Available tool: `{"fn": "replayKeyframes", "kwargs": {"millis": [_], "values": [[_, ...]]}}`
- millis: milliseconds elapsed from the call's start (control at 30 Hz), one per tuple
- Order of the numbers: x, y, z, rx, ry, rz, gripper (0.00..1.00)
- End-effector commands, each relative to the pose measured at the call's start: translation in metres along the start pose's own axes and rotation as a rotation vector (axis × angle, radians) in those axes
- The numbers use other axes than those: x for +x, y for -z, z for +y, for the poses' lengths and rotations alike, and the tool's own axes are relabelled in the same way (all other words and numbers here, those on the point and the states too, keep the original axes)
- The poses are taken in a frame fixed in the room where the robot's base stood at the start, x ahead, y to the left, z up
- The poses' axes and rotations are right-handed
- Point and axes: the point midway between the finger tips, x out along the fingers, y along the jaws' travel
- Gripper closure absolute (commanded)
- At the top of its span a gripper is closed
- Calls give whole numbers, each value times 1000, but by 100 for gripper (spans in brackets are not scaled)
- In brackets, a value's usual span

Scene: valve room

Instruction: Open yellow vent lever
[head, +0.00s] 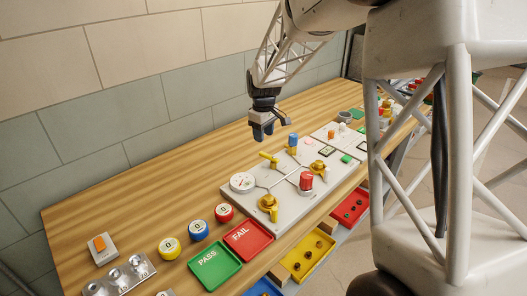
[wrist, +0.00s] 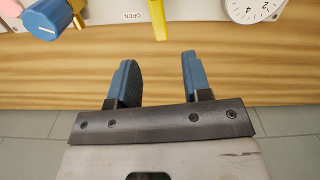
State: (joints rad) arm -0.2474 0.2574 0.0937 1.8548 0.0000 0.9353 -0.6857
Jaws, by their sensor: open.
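The yellow vent lever (head: 268,157) stands near the back edge of the light grey valve panel (head: 290,207). In the wrist view the lever (wrist: 158,18) is a narrow yellow bar at the top edge, its far part cut off. An upside-down OPEN label (wrist: 133,16) is printed to its left. My gripper (head: 262,136) hangs above the wooden bench, behind the panel and near the lever. In the wrist view its blue fingers (wrist: 158,62) are apart with only bench between them. The lever lies beyond the fingertips, roughly in line with the gap, not visibly touched.
A round gauge (head: 243,182) and a blue knob (head: 293,139) flank the lever. A red knob (head: 306,181) and brass valves stand farther forward. Green PASS (head: 214,266) and red FAIL (head: 248,238) trays lie on the bench.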

Motion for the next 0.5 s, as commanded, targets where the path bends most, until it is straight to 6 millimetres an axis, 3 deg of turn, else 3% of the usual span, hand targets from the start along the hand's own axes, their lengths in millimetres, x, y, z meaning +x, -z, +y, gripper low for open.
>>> {"fn": "replayKeyframes", "kwargs": {"millis": [500], "values": [[52, 0, 0, 0, 2, -1, 55]]}}
